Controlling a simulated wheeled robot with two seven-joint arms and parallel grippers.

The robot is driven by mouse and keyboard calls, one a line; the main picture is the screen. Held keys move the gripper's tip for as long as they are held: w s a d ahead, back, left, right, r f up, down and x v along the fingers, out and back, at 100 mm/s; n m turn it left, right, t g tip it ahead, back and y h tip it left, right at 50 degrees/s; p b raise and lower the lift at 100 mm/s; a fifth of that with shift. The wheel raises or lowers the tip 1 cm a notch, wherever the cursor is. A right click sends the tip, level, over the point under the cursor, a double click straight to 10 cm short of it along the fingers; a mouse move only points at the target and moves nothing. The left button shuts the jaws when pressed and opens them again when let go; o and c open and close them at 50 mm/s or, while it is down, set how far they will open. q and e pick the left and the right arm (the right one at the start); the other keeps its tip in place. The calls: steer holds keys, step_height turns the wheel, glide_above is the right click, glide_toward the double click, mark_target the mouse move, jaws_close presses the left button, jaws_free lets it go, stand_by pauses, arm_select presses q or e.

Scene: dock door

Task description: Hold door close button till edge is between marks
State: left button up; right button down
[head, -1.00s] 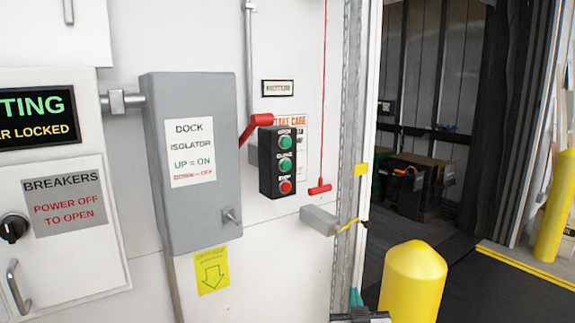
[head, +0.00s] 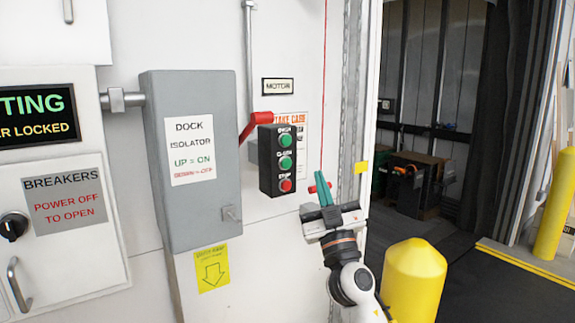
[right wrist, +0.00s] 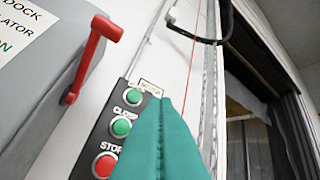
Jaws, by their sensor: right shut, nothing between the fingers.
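The black button box (head: 265,165) hangs on the white wall, with a green top button (head: 285,141), the green close button (head: 285,163) below it and a red stop button (head: 285,185). In the right wrist view the close button (right wrist: 120,127) shows left of my fingers, uncovered. My right gripper (head: 322,188) is shut and empty, its teal fingers pointing up, right of and below the box, apart from the buttons in the picture. These fingers (right wrist: 163,105) fill the lower middle of the right wrist view. My left gripper is not in view. I cannot make out the door edge or paired marks.
A grey isolator box (head: 205,215) with a red lever (head: 254,125) stands left of the buttons. A red pull cord (head: 324,90) hangs behind my right fingers. A yellow bollard (head: 414,275) stands at lower right. A yellow patch (head: 361,167) is on the door frame.

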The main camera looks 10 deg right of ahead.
mark_target(287, 164)
steer(key=w+a+b, duration=0.1)
steer(key=w+b, duration=0.1)
steer(key=w+a+b, duration=0.1)
steer(key=w+b, duration=0.2)
steer(key=w+a+b, duration=0.1)
steer(key=w+b, duration=0.2)
steer(key=shift+w, duration=0.15)
steer(key=shift+f, duration=0.1)
stand_by(2.0)
steer(key=shift+w+a+b, duration=0.2)
steer(key=shift+w+b, duration=0.2)
steer(key=shift+b, duration=0.25)
